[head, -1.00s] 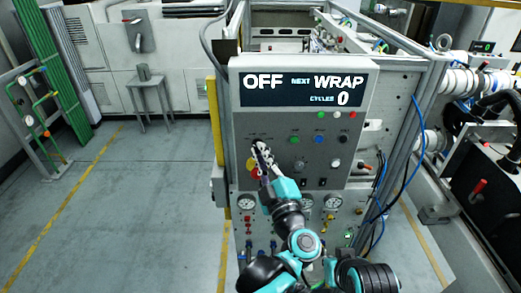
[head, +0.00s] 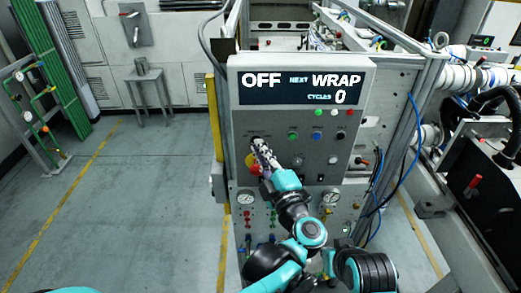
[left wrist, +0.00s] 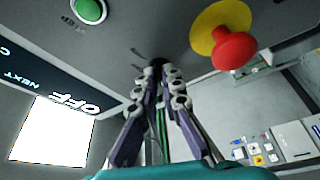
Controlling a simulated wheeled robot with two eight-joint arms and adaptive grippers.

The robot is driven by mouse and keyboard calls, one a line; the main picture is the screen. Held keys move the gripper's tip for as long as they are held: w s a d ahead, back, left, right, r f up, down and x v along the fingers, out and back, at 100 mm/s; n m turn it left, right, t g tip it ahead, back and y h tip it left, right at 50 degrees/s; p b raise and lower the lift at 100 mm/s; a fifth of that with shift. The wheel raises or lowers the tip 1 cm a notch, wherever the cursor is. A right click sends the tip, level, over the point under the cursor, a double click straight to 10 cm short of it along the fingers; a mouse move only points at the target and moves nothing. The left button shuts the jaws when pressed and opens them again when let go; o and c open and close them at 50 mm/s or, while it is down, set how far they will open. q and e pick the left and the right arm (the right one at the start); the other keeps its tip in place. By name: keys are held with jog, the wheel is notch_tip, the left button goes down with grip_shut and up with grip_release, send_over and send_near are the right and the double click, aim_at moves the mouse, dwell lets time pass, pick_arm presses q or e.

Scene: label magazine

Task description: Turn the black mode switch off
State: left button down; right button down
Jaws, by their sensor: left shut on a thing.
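The black mode switch (left wrist: 156,64) is mostly hidden between my left fingertips on the grey control panel (head: 350,130). Only a dark bit of it shows in the left wrist view, so its pointing direction cannot be told. My left gripper (head: 257,145) reaches the panel's left side, and its fingers (left wrist: 157,75) are closed around the switch. The display (head: 300,88) reads OFF, NEXT WRAP and CYCLES 0. My right gripper is not in view.
A red mushroom button on a yellow base (left wrist: 235,48) sits close beside my left fingers. A green button (left wrist: 88,10) is on the other side. Several coloured buttons and knobs fill the panel's right part. Gauges (head: 246,197) are below. Open floor lies left.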

pick_arm(q)
jog(key=c, duration=1.7)
grip_release()
